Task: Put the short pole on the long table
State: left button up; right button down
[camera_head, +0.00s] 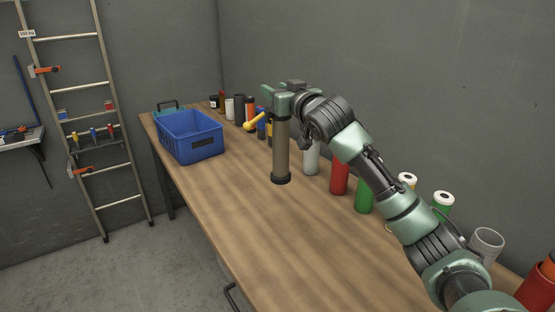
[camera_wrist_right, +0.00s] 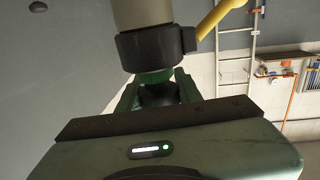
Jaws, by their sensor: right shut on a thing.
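My right gripper (camera_head: 278,95) is shut on the upper end of the short pole (camera_head: 281,150), a tan-brown cylinder with a dark lower end. My left gripper is not in view.
A blue crate (camera_head: 190,138) stands at the table's far left end. Several bottles and cans line the wall side, including a red one (camera_head: 340,177) and a green one (camera_head: 364,194). The table's front middle is clear. A ladder (camera_head: 85,110) leans at the left wall.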

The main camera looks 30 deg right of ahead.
aim_at(277, 140)
notch_tip(277, 140, down, 10)
jog(key=shift+f, duration=2)
jog(key=c, duration=1)
grip_release()
jog(key=shift+f, duration=0.15)
jog(key=shift+o, duration=0.2)
jog(key=shift+s, duration=0.1)
jog(key=s+b, duration=0.1)
jog(key=s, duration=0.9)
jog(key=shift+s+b, duration=0.25)
jog(key=shift+b, duration=0.15)
jog(key=shift+s, duration=0.7)
